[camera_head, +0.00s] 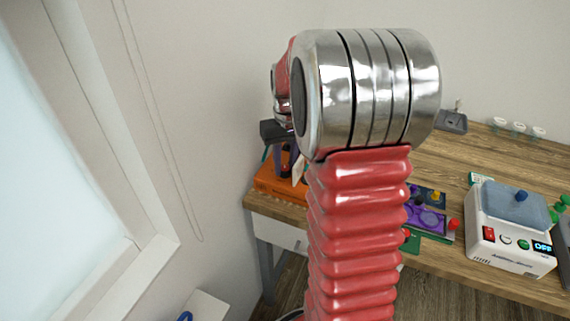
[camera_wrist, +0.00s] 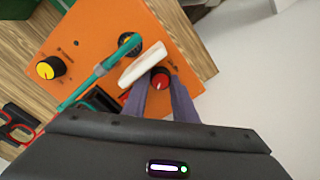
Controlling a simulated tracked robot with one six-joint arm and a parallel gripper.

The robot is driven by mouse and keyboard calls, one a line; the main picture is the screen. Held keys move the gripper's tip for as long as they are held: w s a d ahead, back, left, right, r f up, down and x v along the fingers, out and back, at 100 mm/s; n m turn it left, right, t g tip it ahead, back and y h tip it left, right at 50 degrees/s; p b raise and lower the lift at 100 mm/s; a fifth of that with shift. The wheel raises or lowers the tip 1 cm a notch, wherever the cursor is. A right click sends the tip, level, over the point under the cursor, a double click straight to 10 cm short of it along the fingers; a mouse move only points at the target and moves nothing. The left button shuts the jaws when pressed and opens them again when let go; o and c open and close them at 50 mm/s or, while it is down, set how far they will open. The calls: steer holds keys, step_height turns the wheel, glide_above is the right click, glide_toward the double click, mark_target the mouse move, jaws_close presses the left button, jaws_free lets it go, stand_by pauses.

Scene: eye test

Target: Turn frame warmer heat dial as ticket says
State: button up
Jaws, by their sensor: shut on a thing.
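The frame warmer appears to be the orange box (camera_head: 270,184) at the table's left end, partly hidden by my arm. In the wrist view its orange top (camera_wrist: 90,33) carries a red dial (camera_wrist: 161,80) and a yellow dial (camera_wrist: 50,68); their labels are too small to read. My gripper (camera_wrist: 161,79) has its two grey-purple fingers on either side of the red dial and is shut on it. A cream-white slab (camera_wrist: 143,65) lies close beside the fingertips. I cannot make out any ticket text.
A teal bar (camera_wrist: 95,77) crosses the orange top near a dark round opening. A wall is close behind.

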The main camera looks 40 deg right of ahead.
mark_target(287, 167)
steer(key=shift+w+r, duration=0.1)
stand_by(0.4)
steer(key=o, duration=1)
steer(key=shift+o, duration=0.2)
step_height(287, 167, up, 14)
steer(key=shift+d+f, duration=0.2)
steer(key=shift+d, duration=0.05)
